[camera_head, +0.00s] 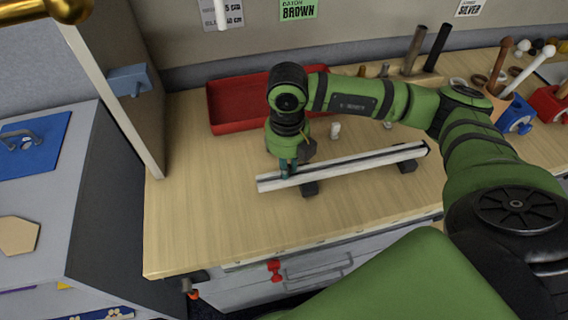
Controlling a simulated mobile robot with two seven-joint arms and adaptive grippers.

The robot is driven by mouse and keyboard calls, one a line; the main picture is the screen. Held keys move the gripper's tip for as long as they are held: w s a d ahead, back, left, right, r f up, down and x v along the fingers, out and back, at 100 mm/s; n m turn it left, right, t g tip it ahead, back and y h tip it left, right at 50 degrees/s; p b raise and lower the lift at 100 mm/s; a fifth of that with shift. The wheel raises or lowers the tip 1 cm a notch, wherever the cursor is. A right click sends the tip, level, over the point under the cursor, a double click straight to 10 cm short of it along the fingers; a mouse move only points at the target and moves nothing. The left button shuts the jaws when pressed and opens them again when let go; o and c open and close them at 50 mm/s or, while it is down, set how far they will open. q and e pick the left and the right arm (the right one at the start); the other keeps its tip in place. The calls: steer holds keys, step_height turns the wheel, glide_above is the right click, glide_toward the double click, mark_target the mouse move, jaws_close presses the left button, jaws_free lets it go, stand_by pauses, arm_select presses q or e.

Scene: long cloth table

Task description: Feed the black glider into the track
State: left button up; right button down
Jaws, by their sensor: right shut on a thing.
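A long pale track (352,165) lies at a slant on the wooden table, its left end nearer to me, on dark feet. My right gripper (288,171) points down at the track close to its left end. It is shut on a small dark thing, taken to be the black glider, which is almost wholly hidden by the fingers. I cannot tell whether the glider sits in the track or just above it. My left gripper is not in view.
A red tray (236,104) stands behind the gripper. A small white piece (335,131) stands behind the track. The table's front left (200,225) is clear. An upright panel (118,75) borders the left.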

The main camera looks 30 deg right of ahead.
steer(key=shift+s+d+b, duration=0.25)
steer(key=shift+s+d, duration=0.05)
steer(key=shift+d, duration=0.65)
steer(key=shift+s+d+b, duration=0.25)
steer(key=shift+d, duration=0.7)
steer(key=c, duration=1.1)
jaws_free()
steer(key=shift+c, duration=0.2)
step_height(320, 180, up, 12)
